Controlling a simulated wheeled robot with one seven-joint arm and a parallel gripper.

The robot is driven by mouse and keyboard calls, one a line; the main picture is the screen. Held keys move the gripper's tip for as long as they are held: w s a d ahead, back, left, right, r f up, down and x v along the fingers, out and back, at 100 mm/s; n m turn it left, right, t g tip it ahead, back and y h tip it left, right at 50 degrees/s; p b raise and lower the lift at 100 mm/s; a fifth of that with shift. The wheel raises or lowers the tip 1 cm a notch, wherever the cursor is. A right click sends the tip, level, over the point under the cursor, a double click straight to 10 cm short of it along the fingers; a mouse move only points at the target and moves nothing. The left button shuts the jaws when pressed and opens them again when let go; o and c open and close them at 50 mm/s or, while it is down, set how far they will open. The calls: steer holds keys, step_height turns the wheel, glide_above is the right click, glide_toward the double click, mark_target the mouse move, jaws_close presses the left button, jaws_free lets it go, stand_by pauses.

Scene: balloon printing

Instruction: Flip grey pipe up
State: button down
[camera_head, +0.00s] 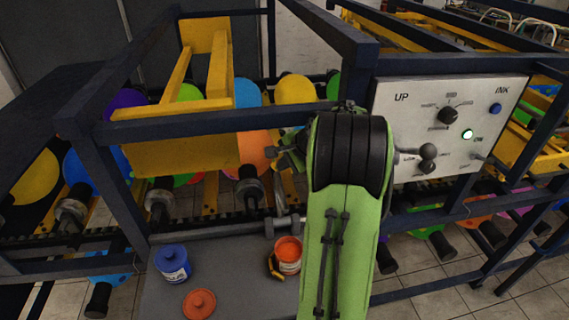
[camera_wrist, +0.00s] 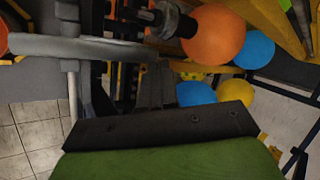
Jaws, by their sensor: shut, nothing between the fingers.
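The grey pipe (camera_head: 215,230) lies level along the back edge of the small grey table, in front of the roller frame. Its right end meets a grey joint near my arm. In the wrist view the pipe (camera_wrist: 85,46) runs across the upper left, with an upright grey bar crossing it. My gripper (camera_wrist: 155,85) is shut and empty, its dark fingers pointing up the picture close to the pipe's right end. I cannot tell whether they touch. In the head view my green arm hides most of the gripper.
The grey table (camera_head: 225,285) holds a blue can (camera_head: 172,263), an orange lid (camera_head: 199,303) and an open can of orange ink (camera_head: 288,255). A white control panel (camera_head: 450,120) stands right of my arm. Dark blue frame bars and balloons on holders crowd the space behind the pipe.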

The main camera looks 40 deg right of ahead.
steer(key=s+b, duration=0.1)
steer(key=s, duration=1.1)
steer(key=shift+s+a+r+b, duration=0.2)
steer(key=shift+s+r+b, duration=0.05)
steer(key=shift+r+b, duration=0.1)
